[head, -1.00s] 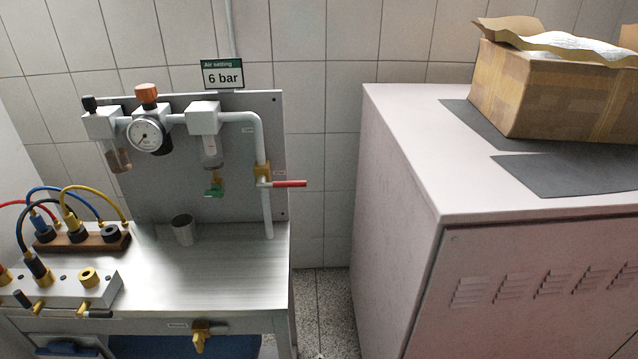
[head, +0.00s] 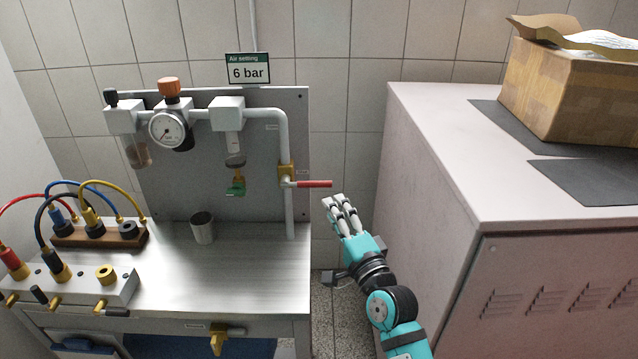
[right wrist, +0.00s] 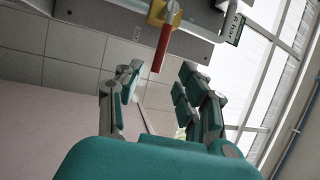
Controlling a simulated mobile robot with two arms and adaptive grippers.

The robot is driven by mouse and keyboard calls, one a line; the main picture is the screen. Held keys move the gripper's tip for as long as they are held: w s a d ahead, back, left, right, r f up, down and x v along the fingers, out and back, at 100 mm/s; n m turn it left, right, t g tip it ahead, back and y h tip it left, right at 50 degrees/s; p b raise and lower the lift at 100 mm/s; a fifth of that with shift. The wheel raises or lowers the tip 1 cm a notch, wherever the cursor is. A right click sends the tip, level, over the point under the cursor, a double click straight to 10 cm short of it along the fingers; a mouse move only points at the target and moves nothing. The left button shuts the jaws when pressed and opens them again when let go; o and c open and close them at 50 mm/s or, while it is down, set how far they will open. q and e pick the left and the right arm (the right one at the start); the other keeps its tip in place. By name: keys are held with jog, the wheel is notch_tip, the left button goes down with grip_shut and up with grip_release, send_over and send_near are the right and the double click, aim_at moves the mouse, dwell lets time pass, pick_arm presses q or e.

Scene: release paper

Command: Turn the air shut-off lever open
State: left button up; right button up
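The air shut-off lever (head: 314,184) is a red handle sticking out level to the right from a yellow valve (head: 286,172) on the grey downpipe. My right gripper (head: 341,202) is just below and to the right of the lever's tip, apart from it. In the right wrist view the red lever (right wrist: 162,48) hangs ahead, between and beyond the spread fingers of my right gripper (right wrist: 155,80). The fingers are open and empty. My left gripper is in neither view.
A pressure gauge (head: 167,130), an orange knob (head: 168,87) and a "6 bar" sign (head: 248,69) are on the panel. A metal cup (head: 203,228) stands on the bench. A large cabinet (head: 430,170) with a cardboard box (head: 570,90) bounds the right side.

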aim_at(319, 185)
jog(key=x, duration=0.9)
jog(key=shift+w+a, duration=0.1)
jog(key=shift+w, duration=0.1)
jog(key=shift+c, duration=0.3)
grip_shut()
